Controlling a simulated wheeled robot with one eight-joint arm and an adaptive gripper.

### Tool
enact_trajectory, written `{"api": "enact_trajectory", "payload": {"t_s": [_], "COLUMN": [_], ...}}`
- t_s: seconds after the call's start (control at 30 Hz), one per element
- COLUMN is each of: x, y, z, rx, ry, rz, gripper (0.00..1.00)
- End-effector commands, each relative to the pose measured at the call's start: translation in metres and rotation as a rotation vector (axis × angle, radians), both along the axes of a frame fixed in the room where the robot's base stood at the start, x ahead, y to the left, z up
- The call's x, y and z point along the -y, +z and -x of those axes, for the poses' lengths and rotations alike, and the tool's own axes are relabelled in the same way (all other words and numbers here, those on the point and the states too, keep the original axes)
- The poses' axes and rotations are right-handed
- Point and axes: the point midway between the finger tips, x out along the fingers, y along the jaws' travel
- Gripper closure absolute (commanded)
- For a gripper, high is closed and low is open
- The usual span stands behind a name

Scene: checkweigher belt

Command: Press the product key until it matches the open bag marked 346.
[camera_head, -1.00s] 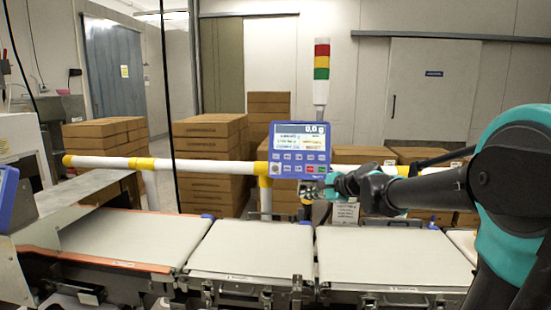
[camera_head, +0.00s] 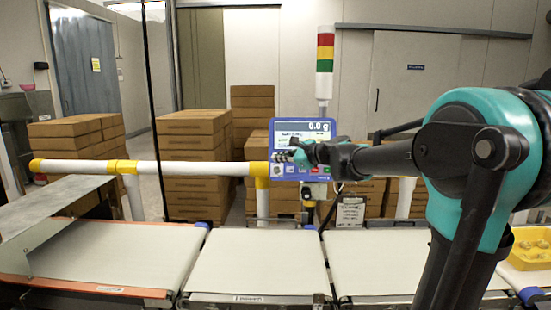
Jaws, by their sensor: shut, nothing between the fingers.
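The blue control panel (camera_head: 325,131) stands on a post behind the belt. Its screen reads 0.0 g at the top, and the smaller lines are too small to read. My gripper (camera_head: 294,156) is shut and empty, in front of the middle of the panel. It covers part of the lower screen and many of the keys. A few keys show at the panel's lower left and right; I cannot tell which is the product key or whether the fingertips touch one. No open bag marked 346 can be made out.
A white and yellow rail (camera_head: 190,168) runs left of the panel. Pale conveyor belts (camera_head: 257,262) lie empty in front. A yellow tray (camera_head: 530,262) with small items stands at the far right. Stacked brown boxes (camera_head: 194,150) and a red-yellow-green light tower (camera_head: 325,52) are behind.

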Motion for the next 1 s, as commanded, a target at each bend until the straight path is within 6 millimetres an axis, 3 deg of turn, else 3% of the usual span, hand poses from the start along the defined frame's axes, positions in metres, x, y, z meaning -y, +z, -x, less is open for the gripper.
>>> {"api": "enact_trajectory", "payload": {"t_s": [0.27,0.7,1.0], "x": [0.000,0.000,0.000], "y": [-0.004,-0.020,-0.024], "z": [-0.016,-0.069,-0.084], "rx": [0.001,0.001,0.001], "ry": [0.000,0.000,0.000], "rz": [0.001,0.001,0.001], "gripper": [1.00,1.00,1.00]}}
